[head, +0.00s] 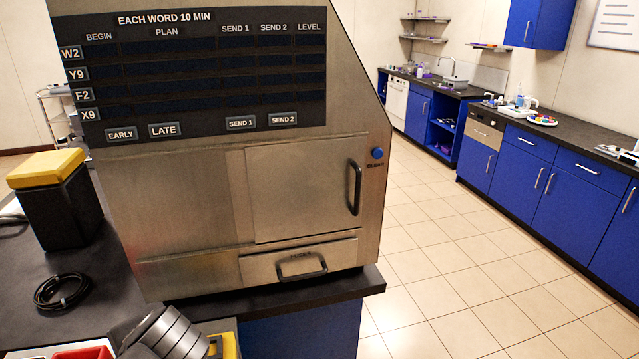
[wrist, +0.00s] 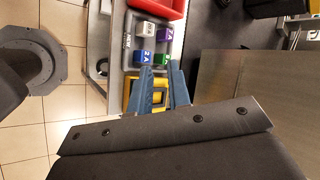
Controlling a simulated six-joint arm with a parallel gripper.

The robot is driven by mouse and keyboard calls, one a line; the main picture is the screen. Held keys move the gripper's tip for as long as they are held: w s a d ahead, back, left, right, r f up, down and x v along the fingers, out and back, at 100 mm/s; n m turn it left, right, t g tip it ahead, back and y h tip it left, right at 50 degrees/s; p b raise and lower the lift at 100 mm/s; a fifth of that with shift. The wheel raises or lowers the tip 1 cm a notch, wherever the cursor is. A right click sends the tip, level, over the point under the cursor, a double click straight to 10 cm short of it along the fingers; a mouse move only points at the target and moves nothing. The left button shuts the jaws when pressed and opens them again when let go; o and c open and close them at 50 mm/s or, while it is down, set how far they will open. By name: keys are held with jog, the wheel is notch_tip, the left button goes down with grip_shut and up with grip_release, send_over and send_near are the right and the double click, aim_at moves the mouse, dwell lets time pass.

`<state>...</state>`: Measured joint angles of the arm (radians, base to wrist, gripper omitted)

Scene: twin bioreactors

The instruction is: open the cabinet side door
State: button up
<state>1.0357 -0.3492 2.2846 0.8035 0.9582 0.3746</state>
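The steel cabinet (head: 180,200) stands on a dark bench in the head view, with a dark display panel on its upper front. A square door (head: 300,195) on the right of its front looks shut and has a vertical black handle (head: 354,187). A drawer (head: 255,268) with a black handle lies below it and looks shut. Which door is the side door I cannot tell. In the wrist view a steel surface (wrist: 250,110), likely the cabinet, is at the right. My gripper (wrist: 166,85) shows two blue fingers apart, with nothing held, left of that surface and above a yellow object.
A blue button (head: 377,153) sits right of the door. A black box with a yellow lid (head: 45,168) and a coiled black cable (head: 60,290) lie on the bench to the left. A red tray (wrist: 160,8) and several coloured blocks lie beyond my fingers. Tiled floor right is clear.

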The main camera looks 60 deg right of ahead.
jog(key=d+r+m+t+h, duration=0.35)
jog(key=d+m, duration=0.45)
jog(key=d, duration=0.4)
jog(key=m+g+h, duration=0.2)
jog(key=m+h, duration=1)
jog(key=m, duration=0.6)
send_near(358, 184)
jog(key=x, duration=1)
jog(key=shift+w+d, duration=0.15)
jog(key=shift+d, duration=0.15)
grip_shut()
